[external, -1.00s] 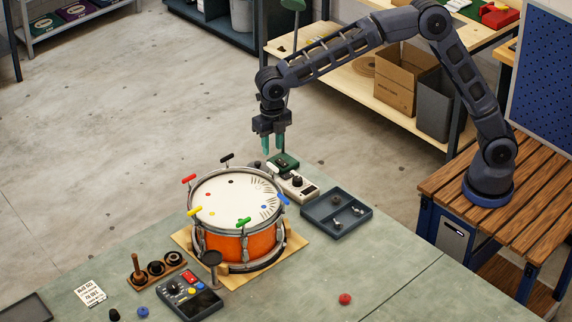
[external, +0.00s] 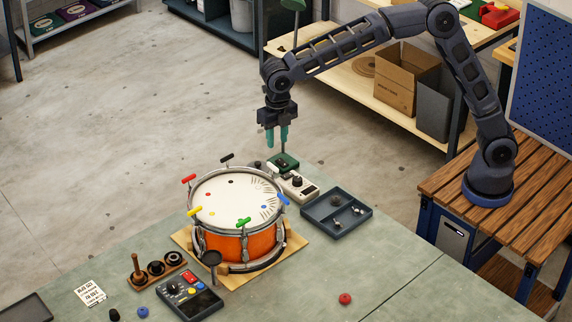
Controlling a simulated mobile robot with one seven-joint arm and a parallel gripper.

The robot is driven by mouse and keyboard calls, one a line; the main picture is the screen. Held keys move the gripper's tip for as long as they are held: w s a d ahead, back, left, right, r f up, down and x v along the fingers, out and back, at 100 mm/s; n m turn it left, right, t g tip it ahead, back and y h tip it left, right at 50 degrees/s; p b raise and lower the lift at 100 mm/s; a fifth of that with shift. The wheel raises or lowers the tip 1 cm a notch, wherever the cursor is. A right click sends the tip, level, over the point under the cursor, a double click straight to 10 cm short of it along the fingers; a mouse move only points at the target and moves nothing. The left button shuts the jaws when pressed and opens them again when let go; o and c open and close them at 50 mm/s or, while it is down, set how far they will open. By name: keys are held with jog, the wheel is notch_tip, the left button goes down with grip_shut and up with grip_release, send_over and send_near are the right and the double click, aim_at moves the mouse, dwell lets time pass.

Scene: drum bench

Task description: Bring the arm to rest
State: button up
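My gripper (external: 277,136) hangs pointing down, above and behind the far right side of the drum. Its two teal fingers show a small gap between them, with nothing seen in it. The orange drum (external: 240,243) with a white head stands on a tan board on the bench. Several coloured keys sit around its rim: red, black, white, blue, green and yellow. My gripper is apart from the drum and everything on the bench.
A grey tray (external: 312,209) with small metal parts lies right of the drum. A white box with a black knob (external: 297,181) and a green block (external: 284,158) stand behind it. A control box (external: 203,305) and a peg rack (external: 173,262) are in front. The bench's right front is mostly clear.

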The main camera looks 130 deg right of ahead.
jog(key=s+a+r+m+t, duration=0.1)
jog(key=s+a+r+m, duration=0.1)
jog(key=s+a+r, duration=0.45)
jog(key=s+a+r+m+h, duration=0.1)
jog(key=s+a+m, duration=0.2)
jog(key=a, duration=0.7)
jog(key=s+a+r+m+t, duration=0.1)
jog(key=s+a+r+m, duration=0.15)
jog(key=s+a, duration=0.4)
jog(key=s+a+f+m+t, duration=0.1)
jog(key=s+a+m, duration=0.2)
jog(key=s+a, duration=0.2)
jog(key=s+a+f+m, duration=0.2)
jog(key=s+a, duration=0.3)
jog(key=s, duration=0.6)
jog(key=s+a+f+m+t+y, duration=0.1)
jog(key=s+a+m, duration=0.3)
jog(key=s, duration=0.4)
jog(key=shift+s+a+f+t, duration=0.3)
jog(key=shift+a+f, duration=0.35)
jog(key=shift+a, duration=0.25)
jog(key=shift+c, duration=0.4)
